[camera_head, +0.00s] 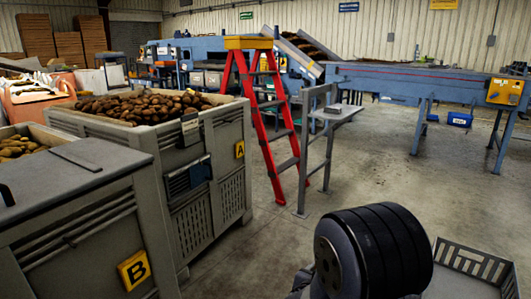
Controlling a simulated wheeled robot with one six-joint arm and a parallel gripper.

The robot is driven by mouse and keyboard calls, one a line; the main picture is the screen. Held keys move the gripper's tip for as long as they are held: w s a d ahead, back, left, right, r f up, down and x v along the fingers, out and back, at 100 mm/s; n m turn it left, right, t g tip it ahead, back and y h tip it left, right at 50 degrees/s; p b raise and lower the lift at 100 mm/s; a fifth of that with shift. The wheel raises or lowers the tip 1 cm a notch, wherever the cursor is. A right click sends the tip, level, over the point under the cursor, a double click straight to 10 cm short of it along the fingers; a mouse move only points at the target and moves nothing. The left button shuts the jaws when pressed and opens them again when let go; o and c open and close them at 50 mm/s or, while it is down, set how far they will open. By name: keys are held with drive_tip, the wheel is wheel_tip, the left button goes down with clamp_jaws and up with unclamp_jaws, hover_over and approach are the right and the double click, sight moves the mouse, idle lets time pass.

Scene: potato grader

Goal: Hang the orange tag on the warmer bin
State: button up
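Two grey slatted bins stand at the left. Bin A (219,185) has a yellow "A" plate (239,149) and is heaped with brown potatoes (140,104). A small pale plate (190,128) and a dark blue holder (188,179) are on its front. Bin B (75,245) has a yellow "B" plate (133,270), a grey flat top and potatoes (18,147) behind that top. No temperature reading is legible, so I cannot tell which bin is warmer. I cannot make out the orange tag. My gripper is out of view; part of my arm shows at bottom centre-right.
A red stepladder (262,125) and a grey stand (320,145) are beyond bin A. A blue conveyor (420,82) crosses the back right. A grey crate (470,262) is at lower right. The concrete floor is clear between the stand and the crate.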

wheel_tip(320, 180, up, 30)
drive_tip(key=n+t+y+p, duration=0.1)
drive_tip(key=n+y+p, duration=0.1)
drive_tip(key=p, duration=2.7)
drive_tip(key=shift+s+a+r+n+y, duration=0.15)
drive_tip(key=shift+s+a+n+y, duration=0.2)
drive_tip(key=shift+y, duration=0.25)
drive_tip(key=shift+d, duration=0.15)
